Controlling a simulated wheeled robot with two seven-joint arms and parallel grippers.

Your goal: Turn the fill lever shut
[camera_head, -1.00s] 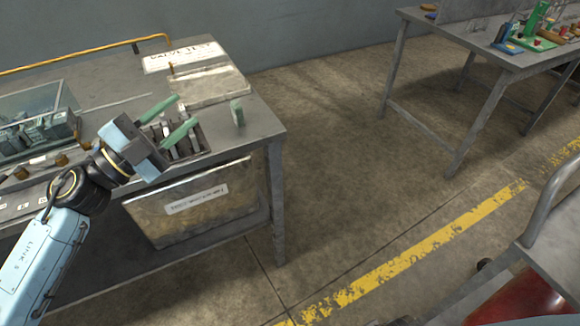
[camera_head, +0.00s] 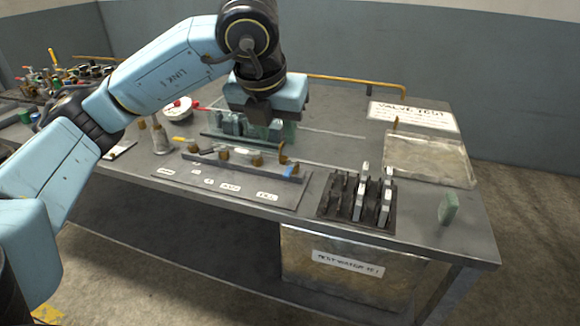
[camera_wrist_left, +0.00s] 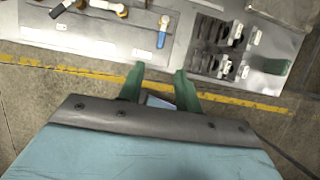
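A low valve panel (camera_head: 225,182) lies along the table's front edge, with brass valves and white labels. I cannot read the labels well enough to tell which lever is the fill lever. A blue-handled lever (camera_head: 293,170) sits at the panel's right end; in the left wrist view it (camera_wrist_left: 162,38) points toward the table's front edge. My left gripper (camera_wrist_left: 159,70) is open and empty, its green fingers apart. In the head view my left gripper (camera_head: 272,124) hangs above and behind the panel, its fingers partly hidden. My right gripper is out of view.
A glass tank (camera_head: 228,128) stands behind the panel, partly hidden by my gripper. A dark slotted rack (camera_head: 335,207) is right of the panel, with a green block (camera_head: 448,208) beyond it. A tray (camera_head: 430,160) and a valve test sheet (camera_head: 412,115) lie behind.

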